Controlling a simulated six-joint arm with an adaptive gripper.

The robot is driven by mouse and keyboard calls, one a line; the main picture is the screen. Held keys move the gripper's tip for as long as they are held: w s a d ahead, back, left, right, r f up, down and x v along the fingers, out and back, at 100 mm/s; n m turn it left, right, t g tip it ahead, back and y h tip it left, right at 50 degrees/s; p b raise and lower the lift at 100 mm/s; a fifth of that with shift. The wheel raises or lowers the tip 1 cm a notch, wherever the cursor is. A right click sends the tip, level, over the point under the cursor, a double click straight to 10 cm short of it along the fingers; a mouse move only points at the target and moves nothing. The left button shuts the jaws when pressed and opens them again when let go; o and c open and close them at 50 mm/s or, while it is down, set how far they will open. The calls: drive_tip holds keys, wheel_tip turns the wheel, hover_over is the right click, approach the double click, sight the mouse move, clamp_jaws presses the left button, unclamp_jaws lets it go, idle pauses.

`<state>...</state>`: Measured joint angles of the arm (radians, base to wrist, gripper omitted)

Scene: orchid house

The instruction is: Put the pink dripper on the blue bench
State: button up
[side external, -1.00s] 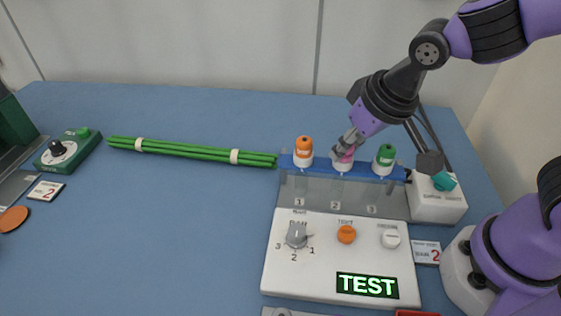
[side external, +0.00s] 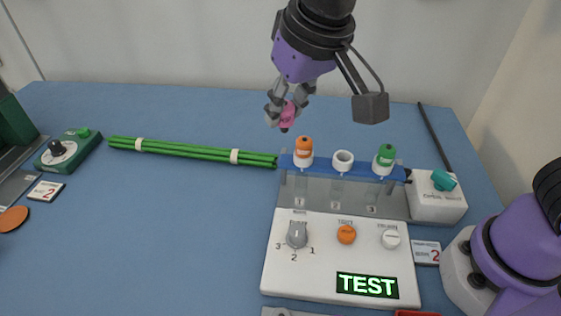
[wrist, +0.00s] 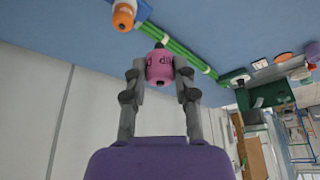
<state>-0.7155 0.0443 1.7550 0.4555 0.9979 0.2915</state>
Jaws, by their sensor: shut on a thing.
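The pink dripper (side external: 288,115) is held between the fingers of my gripper (side external: 288,104). In the side view it hangs in the air behind and above the orange dripper, at the left end of the blue rack. The wrist view also shows the pink dripper (wrist: 159,67) between both fingertips of my gripper (wrist: 159,72). The blue bench (side external: 150,230) is the wide surface under everything, with a large bare area at the left.
The rack (side external: 324,163) holds an orange dripper (side external: 304,151), an empty white middle holder (side external: 343,161) and a green dripper (side external: 384,160). Green stakes (side external: 190,151) lie left of it. A white control panel (side external: 325,275) reading TEST stands in front. A white valve box (side external: 438,204) is at right.

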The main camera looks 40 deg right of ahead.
drive_tip(key=a+f, duration=0.3)
drive_tip(key=a, duration=0.4)
drive_tip(key=a+f, duration=0.4)
drive_tip(key=a, duration=0.4)
drive_tip(key=w+d+f, duration=0.1)
drive_tip(key=w+f, duration=0.1)
drive_tip(key=w+d+f, duration=0.2)
drive_tip(key=w, duration=0.1)
drive_tip(key=w+d+f, duration=0.1)
drive_tip(key=w+f, duration=0.1)
drive_tip(key=w, duration=0.1)
drive_tip(key=shift+w+d, duration=0.25)
drive_tip(key=shift+w+d+f, duration=0.2)
drive_tip(key=shift+w+f, duration=0.25)
drive_tip(key=shift+f, duration=1.85)
drive_tip(key=shift+f, duration=0.1)
drive_tip(key=o, duration=0.8)
